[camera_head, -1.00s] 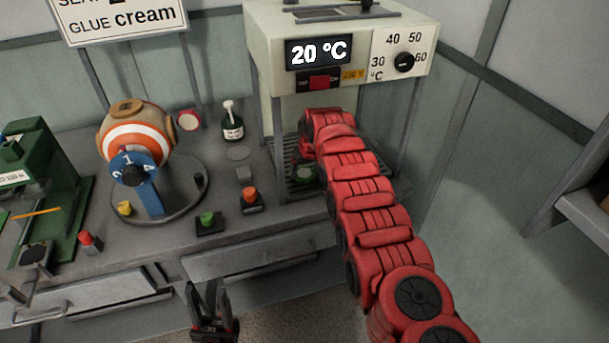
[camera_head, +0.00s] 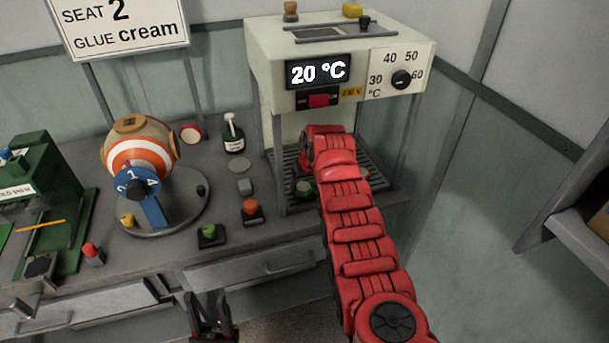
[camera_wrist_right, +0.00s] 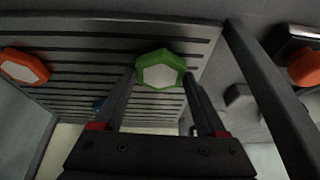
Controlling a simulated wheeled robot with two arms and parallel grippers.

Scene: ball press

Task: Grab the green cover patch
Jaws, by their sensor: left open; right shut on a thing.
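The green cover patch (camera_wrist_right: 161,71), a many-sided piece with a green rim and a pale middle, is between the fingertips of my right gripper (camera_wrist_right: 160,78) in the right wrist view. The fingers are shut on it, at the slatted rack (camera_wrist_right: 85,22). My left gripper (camera_head: 212,318) is open and empty at the bottom edge, in front of the drawers.
The heater's posts (camera_head: 270,155) flank the rack. A striped ball (camera_head: 138,152), a glue bottle (camera_head: 233,135), and green (camera_head: 209,232) and orange (camera_head: 251,208) buttons stand on the bench.

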